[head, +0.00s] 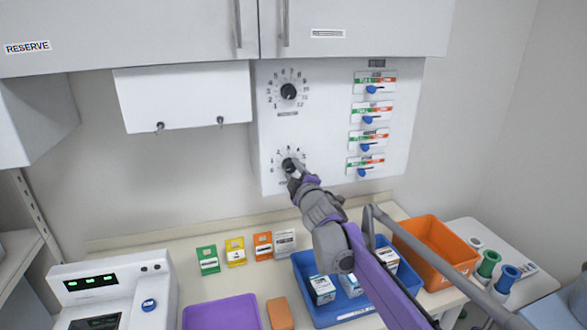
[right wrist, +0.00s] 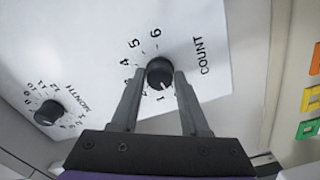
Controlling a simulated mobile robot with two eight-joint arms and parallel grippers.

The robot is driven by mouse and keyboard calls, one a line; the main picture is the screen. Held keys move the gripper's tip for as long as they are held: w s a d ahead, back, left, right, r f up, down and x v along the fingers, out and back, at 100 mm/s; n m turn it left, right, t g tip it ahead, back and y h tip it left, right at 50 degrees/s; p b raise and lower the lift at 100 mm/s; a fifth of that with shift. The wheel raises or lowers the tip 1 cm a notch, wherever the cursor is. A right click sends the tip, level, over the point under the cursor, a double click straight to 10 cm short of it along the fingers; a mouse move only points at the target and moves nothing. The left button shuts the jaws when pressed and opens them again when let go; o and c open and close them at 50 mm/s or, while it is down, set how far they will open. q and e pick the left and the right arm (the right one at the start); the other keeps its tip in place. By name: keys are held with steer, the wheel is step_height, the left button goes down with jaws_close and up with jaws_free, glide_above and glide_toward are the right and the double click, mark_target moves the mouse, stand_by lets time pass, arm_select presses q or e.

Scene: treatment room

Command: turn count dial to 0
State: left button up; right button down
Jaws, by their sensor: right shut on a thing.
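The count dial (head: 288,164) is a round black knob at the bottom left of the white wall panel. In the right wrist view the count dial (right wrist: 159,71) has printed numbers around it and the word COUNT beside it. A pale pointer mark on the knob seems to face the side of the 1, but the exact setting is hard to read. My right gripper (head: 293,172) reaches up to the panel, its fingers (right wrist: 160,77) on either side of the knob, shut on it. The gripper hides part of the scale in the head view. My left gripper is not in view.
A month dial (head: 288,91) sits above the count dial, it also shows in the right wrist view (right wrist: 47,113). Several blue-knobbed sliders (head: 371,90) are at right. Below are a blue bin (head: 318,311), an orange bin (head: 436,245) and a purple tray (head: 222,313).

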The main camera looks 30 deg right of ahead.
steer(key=shift+n, duration=0.6)
steer(key=shift+c, duration=2.1)
jaws_free()
steer(key=b+v, duration=0.1)
steer(key=v, duration=1)
steer(key=shift+d, duration=0.1)
